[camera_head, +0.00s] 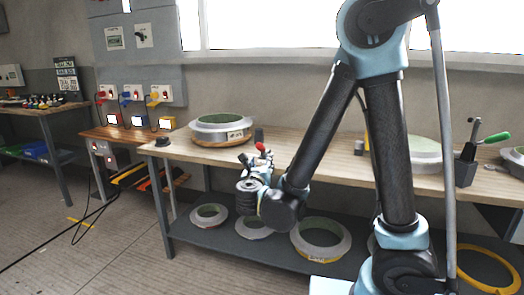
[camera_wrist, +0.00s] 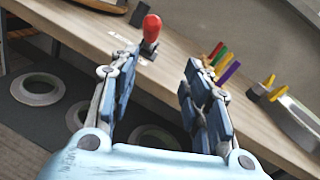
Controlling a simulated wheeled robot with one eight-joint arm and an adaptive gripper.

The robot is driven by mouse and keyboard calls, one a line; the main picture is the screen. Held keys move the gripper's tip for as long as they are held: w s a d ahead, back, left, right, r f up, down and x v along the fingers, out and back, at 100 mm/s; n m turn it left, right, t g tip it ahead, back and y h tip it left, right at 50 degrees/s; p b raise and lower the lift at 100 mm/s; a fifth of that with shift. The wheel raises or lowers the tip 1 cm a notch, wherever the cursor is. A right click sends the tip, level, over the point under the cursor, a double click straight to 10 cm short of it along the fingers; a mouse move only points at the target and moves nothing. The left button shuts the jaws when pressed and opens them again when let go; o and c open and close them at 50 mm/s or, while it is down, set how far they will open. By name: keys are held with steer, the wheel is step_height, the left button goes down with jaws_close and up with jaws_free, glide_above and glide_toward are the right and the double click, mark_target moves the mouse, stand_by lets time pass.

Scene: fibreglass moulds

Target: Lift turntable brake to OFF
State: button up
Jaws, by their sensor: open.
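A lever with a red knob (camera_wrist: 151,28) stands on a dark mount at the bench's front edge. Its red knob also shows in the head view (camera_head: 260,146), just beyond my gripper. I take it for the turntable brake; its OFF marking cannot be read. The turntable (camera_head: 221,135) carries a pale ring mould with a green top, left of the lever. My gripper (camera_wrist: 160,65) is open and empty. In the wrist view the knob lies beyond the fingers, nearer the left finger. In the head view my gripper (camera_head: 250,160) is at the bench's front edge.
The wooden bench (camera_head: 310,150) has a lower shelf (camera_head: 200,236) with several ring moulds. Coloured upright pieces (camera_wrist: 222,62) stand right of the lever. A green-handled lever (camera_head: 495,138) is at the far right. The floor at left is mostly clear, with cables.

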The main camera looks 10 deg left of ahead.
mark_target(261, 149)
steer(key=shift+n+y, duration=0.3)
steer(key=shift+n, duration=0.2)
steer(key=w+a, duration=0.1)
steer(key=w, duration=0.4)
steer(key=w+a, duration=0.1)
steer(key=w, duration=0.4)
steer(key=w+a, duration=0.2)
steer(key=w, duration=0.4)
steer(key=shift+a, duration=0.1)
steer(key=shift+c, duration=0.6)
jaws_close()
